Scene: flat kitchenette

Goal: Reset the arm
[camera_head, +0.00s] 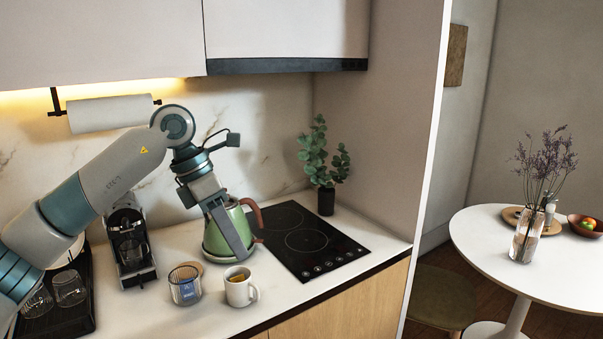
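My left arm comes in from the left above the counter and bends down at the wrist. My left gripper (232,240) points down at the green kettle (217,236), with a grey finger in front of its body. The kettle stands upright on the counter, its reddish-brown handle (257,218) to the right of the gripper. The gripper hides part of the kettle, and I cannot tell whether the fingers touch it or how far apart they are. My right gripper is out of view.
A white mug (238,290) and a glass (185,287) stand in front of the kettle. A coffee machine (130,247) is left, near a dark tray (84,312) with glasses. A black cooktop (318,262) and potted plant (326,200) are right. Wall cabinets (285,30) hang above.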

